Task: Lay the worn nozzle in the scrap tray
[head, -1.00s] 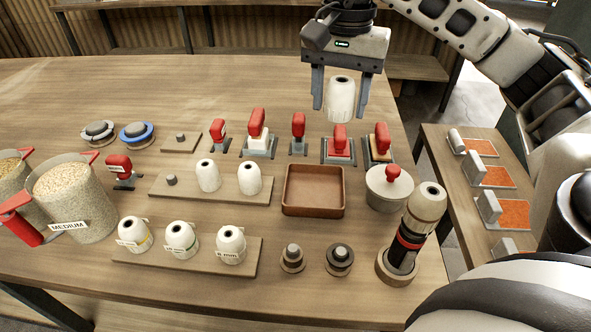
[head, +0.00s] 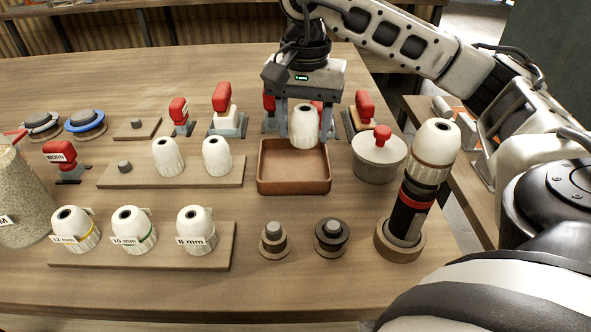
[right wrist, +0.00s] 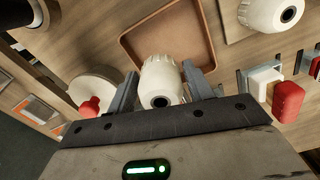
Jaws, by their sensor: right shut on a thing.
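My right gripper (head: 305,133) is shut on a white ribbed nozzle (head: 304,128) with a dark bore, held upright at the back edge of the scrap tray (head: 293,187). The tray is a shallow brown square box and looks empty. In the right wrist view the nozzle (right wrist: 161,82) sits between the two fingers of the right gripper (right wrist: 165,85), with the tray (right wrist: 128,42) just beyond it. Whether the nozzle touches the tray cannot be told. My left gripper is not in view.
White nozzles stand on a wooden board (head: 195,172) left of the tray, and labelled ones on a front board (head: 140,250). A lidded pot (head: 379,160) and an upright blast tool (head: 411,205) stand right. Red-handled stamps (head: 226,108) line the back.

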